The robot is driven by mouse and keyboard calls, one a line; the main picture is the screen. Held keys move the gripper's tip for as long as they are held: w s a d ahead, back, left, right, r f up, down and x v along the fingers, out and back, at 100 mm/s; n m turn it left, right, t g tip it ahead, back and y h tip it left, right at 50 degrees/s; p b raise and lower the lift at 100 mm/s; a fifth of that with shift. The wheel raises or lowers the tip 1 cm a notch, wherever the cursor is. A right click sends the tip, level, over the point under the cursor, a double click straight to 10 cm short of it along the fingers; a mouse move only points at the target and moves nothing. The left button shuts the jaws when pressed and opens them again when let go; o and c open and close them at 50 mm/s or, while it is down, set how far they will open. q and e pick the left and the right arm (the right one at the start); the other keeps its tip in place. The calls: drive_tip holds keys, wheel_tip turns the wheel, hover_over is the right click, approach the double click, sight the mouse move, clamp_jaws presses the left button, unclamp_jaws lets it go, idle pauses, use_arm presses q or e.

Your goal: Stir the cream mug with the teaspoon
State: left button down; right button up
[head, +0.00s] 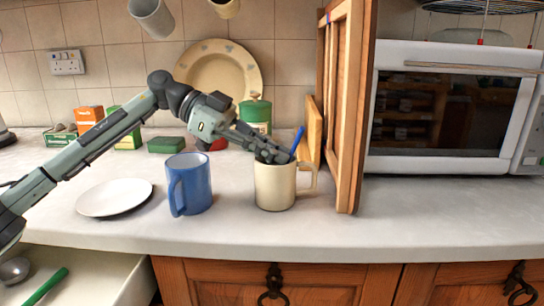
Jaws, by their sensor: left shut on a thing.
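The cream mug (274,190) stands upright on the worktop, its handle to the right. My left gripper (277,156) is at the mug's mouth, shut on a slim blue-handled utensil (298,142), which I take to be the teaspoon. The blue handle sticks up and leans to the right above the rim. Its lower end is hidden by the gripper and the mug wall, so I cannot see how deep it reaches. My right gripper does not show.
A blue mug (190,184) stands just left of the cream mug, with a white plate (115,198) further left. An open wooden cupboard door (347,110) rises close on the right, before a microwave (449,105). An open drawer (100,278) lies below left.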

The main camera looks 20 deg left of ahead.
use_arm(q)
drive_tip(key=shift+s+d+r, duration=0.15)
drive_tip(key=shift+d+r, duration=0.4)
drive_tip(key=shift+r, duration=0.75)
drive_tip(key=shift+s+d+r, duration=0.1)
drive_tip(key=shift+d+r, duration=0.4)
drive_tip(key=shift+r, duration=0.85)
drive_tip(key=shift+s+d+r, duration=0.15)
drive_tip(key=shift+d+r, duration=0.4)
drive_tip(key=shift+r, duration=0.75)
wheel_tip(320, 180, up, 5)
drive_tip(key=shift+f, duration=0.1)
